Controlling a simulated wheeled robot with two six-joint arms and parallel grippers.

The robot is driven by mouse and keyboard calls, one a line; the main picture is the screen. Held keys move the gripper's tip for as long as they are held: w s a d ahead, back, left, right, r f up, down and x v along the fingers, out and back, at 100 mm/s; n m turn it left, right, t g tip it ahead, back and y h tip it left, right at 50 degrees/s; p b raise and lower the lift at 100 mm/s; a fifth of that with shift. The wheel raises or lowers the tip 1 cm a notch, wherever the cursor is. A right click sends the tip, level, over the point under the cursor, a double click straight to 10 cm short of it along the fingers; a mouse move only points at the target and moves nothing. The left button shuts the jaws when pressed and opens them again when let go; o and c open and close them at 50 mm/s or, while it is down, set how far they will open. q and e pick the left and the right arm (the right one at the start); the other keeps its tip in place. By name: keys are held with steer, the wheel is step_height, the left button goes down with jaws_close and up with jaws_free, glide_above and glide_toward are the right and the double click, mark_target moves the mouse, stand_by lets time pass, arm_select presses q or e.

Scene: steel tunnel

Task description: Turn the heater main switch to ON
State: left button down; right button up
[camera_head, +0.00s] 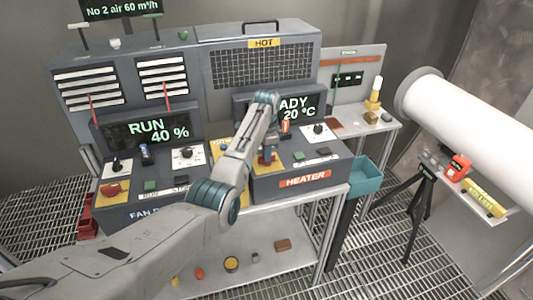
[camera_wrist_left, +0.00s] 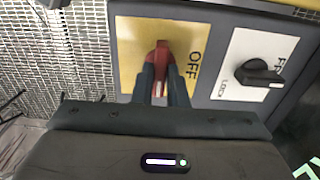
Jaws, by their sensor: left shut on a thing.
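The heater main switch is a red rotary handle (camera_wrist_left: 162,57) on a yellow plate (camera_wrist_left: 133,42), beside the word OFF in the left wrist view. A pale mark shows on its near end, between my fingers. My left gripper (camera_wrist_left: 166,80) is shut on the red handle, one dark finger on each side. In the head view my left gripper (camera_head: 268,146) reaches down to the heater panel (camera_head: 327,155), and my arm partly covers the switch. No ON label shows. The heater display (camera_head: 297,107) is partly hidden and ends in "ADY 20 °C". My right gripper is out of view.
A black knob (camera_wrist_left: 262,77) on a white plate sits right of the red handle. The fan panel (camera_head: 150,165) with its RUN 40 % display (camera_head: 150,130) stands left. A teal bin (camera_head: 366,178) hangs at the right. A big white duct (camera_head: 470,120) crosses the far right.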

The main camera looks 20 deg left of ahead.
arm_select(q)
steer(key=shift+r, duration=0.1)
stand_by(0.3)
steer(key=c, duration=1.4)
jaws_free()
steer(key=shift+c, duration=0.2)
step_height(320, 180, up, 8)
steer(key=b, duration=0.4)
step_height(320, 180, up, 3)
steer(key=shift+f+p, duration=0.15)
steer(key=shift+p, duration=0.55)
steer(key=shift+f, duration=0.1)
